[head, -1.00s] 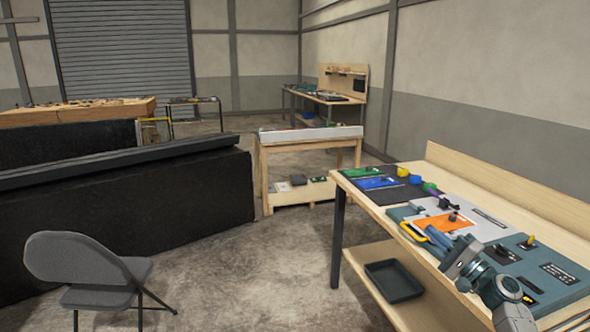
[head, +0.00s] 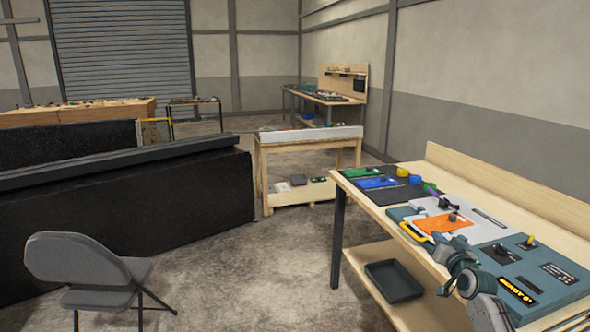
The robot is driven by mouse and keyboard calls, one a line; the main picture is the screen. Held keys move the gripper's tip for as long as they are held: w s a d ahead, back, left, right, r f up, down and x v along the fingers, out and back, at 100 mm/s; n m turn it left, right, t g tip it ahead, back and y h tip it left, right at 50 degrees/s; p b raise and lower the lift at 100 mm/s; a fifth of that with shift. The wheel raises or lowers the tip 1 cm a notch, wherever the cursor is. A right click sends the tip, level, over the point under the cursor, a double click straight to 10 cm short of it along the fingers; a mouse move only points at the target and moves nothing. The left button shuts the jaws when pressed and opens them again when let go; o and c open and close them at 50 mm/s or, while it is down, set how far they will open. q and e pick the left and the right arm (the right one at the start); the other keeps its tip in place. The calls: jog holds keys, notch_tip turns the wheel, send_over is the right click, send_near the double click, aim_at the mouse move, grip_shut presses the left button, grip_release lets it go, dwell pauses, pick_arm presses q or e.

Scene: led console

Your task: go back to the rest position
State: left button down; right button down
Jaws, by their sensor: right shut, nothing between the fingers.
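My right gripper (head: 446,288) is at the front edge of the workbench, beside the teal console (head: 545,262). It is shut and holds nothing that I can see. My right forearm comes up from the bottom right and covers part of the console's front left corner. The console has a yellow-topped control (head: 530,242), dark label plates and a small display (head: 516,290) with lit yellow text that seems to read READY 01. My left arm and gripper are not in view.
The workbench (head: 375,205) also carries a dark mat (head: 400,190) with green, blue and yellow parts, and an orange panel (head: 446,223). A black tray (head: 394,281) sits on its lower shelf. A folding chair (head: 80,262) stands at the left. The floor between is clear.

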jog(key=s+d+f+n+g+h, duration=0.15)
jog(key=s+f, duration=0.25)
jog(key=f, duration=0.8)
jog(key=s+f+n+g+h, duration=0.2)
jog(key=s+f+n, duration=0.1)
jog(key=f, duration=1)
jog(key=s+a+f+g+y, duration=0.1)
jog(key=s+f+g, duration=0.1)
jog(key=s+f, duration=0.65)
jog(key=s+a+f+g, duration=0.15)
jog(key=s+f, duration=0.45)
jog(key=f, duration=0.6)
jog(key=s+a+f+g, duration=0.2)
jog(key=s+f+g, duration=0.1)
jog(key=s+f, duration=0.85)
jog(key=s+a+f+g, duration=0.25)
jog(key=s+f, duration=0.55)
jog(key=s, duration=0.6)
jog(key=s+a+f+g, duration=0.1)
jog(key=s+f, duration=0.1)
jog(key=s, duration=0.7)
jog(key=s+a+f+g+y, duration=0.1)
jog(key=s+a+f+g, duration=0.1)
jog(key=s, duration=0.7)
jog(key=s+a+f+g, duration=0.1)
jog(key=s+f, duration=0.1)
jog(key=s, duration=0.7)
jog(key=shift+a+f, duration=0.2)
jog(key=shift+f, duration=0.2)
jog(key=shift+m, duration=0.35)
